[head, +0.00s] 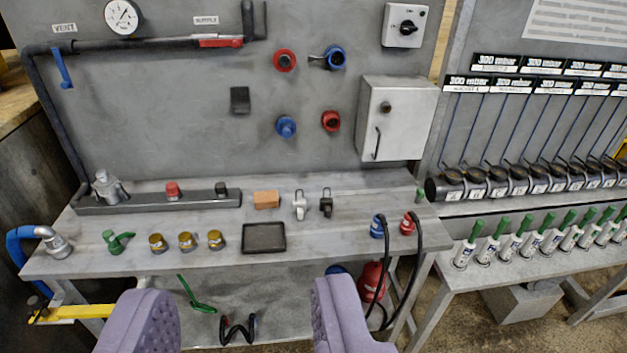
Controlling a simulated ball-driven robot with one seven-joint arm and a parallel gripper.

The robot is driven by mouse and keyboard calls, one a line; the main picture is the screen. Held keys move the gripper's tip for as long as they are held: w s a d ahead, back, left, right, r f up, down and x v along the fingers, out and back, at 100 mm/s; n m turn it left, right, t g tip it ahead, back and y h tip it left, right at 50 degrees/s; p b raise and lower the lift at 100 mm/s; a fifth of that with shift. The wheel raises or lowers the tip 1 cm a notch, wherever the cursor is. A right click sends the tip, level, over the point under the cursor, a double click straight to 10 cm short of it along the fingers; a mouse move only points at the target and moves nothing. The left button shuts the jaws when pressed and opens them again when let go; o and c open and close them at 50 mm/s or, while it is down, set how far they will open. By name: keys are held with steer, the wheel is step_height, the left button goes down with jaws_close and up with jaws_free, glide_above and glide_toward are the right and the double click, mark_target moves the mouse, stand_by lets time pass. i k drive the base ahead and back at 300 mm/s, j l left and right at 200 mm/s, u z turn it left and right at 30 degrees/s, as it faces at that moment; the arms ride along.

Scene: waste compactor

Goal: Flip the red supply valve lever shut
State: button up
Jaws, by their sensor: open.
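The red supply valve lever (220,42) is on the dark pipe at the top of the grey back panel, just under a label reading SUPPLY (206,20). The lever lies roughly horizontal, in line with the pipe. My gripper (238,290) shows as two purple padded fingers at the bottom edge of the view. They are wide apart with nothing between them. The gripper is well below the lever in the picture, in front of the bench, and touches nothing that I can see.
A blue lever (62,68) hangs down on the left pipe, near a pressure gauge (122,17). Red and blue fittings (285,60) and a grey box (395,118) project from the panel. Small parts and a black tray (264,238) lie on the bench (330,240).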

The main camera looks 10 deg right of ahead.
mark_target(235, 43)
steer(key=i+j, duration=0.15)
steer(key=i, duration=0.65)
steer(key=i+j, duration=0.15)
steer(key=i, duration=0.65)
steer(key=i+j, duration=0.15)
steer(key=i, duration=0.65)
